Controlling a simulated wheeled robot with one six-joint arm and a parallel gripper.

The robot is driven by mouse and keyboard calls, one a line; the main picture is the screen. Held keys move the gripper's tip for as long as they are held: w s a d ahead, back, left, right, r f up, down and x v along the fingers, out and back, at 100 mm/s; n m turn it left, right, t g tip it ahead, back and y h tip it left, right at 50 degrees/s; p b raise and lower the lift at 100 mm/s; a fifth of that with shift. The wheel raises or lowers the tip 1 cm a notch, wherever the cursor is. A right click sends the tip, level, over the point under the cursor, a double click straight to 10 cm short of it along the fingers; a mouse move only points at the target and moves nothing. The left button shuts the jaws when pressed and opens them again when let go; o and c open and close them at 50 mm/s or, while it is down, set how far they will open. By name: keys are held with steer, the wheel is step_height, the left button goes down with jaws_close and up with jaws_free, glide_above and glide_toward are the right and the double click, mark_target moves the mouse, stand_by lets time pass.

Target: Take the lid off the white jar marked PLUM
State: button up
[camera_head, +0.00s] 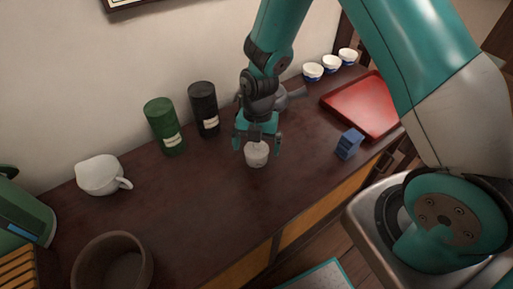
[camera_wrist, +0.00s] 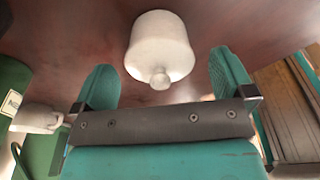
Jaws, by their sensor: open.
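The white jar (camera_head: 256,157) stands on the dark wooden counter below my gripper. In the wrist view the white jar (camera_wrist: 161,42) shows from above, with its round lid knob (camera_wrist: 160,80) toward the gripper. No PLUM mark can be read in either view. My gripper (camera_head: 258,142) points down over the jar, and its fingers are apart. In the wrist view my gripper (camera_wrist: 166,82) has one teal finger on each side of the knob, with clear gaps. Nothing is held. The fingers partly hide the jar's top in the head view.
Green (camera_head: 165,126) and black (camera_head: 204,109) canisters stand behind left. A blue box (camera_head: 348,144) and red tray (camera_head: 359,105) are to the right, with white-blue cups (camera_head: 312,71) behind. A white pitcher (camera_head: 99,175) and brown bowl (camera_head: 87,266) are left. The counter in front is clear.

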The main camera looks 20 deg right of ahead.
steer(key=c, duration=1)
